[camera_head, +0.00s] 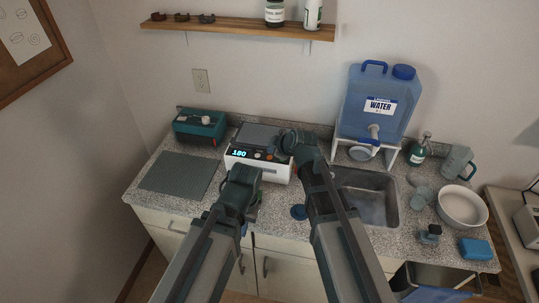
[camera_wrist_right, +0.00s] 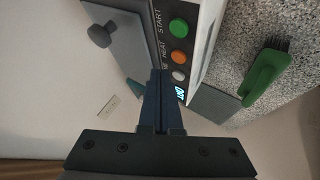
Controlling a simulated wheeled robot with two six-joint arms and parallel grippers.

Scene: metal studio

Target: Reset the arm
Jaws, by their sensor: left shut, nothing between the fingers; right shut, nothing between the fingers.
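A white machine (camera_head: 272,168) with a grey lid (camera_head: 258,136) and a display reading 180 stands on the speckled counter. My right gripper (camera_head: 287,141) is shut and empty, over the right part of the machine's top. In the right wrist view its fingertips (camera_wrist_right: 162,74) lie in front of the machine's panel, beside a white button (camera_wrist_right: 178,76); I cannot tell whether they touch. Green START (camera_wrist_right: 178,27) and orange HEAT (camera_wrist_right: 179,57) buttons show there. My left gripper (camera_head: 246,174) is shut and empty, in front of the machine, partly covering its front.
A green-handled object (camera_wrist_right: 265,76) lies on the counter in the wrist view. A grey mat (camera_head: 178,174) and teal box (camera_head: 200,126) are left of the machine. A sink (camera_head: 366,205), water jug (camera_head: 378,95) and white bowl (camera_head: 462,207) are right. A shelf (camera_head: 235,27) hangs above.

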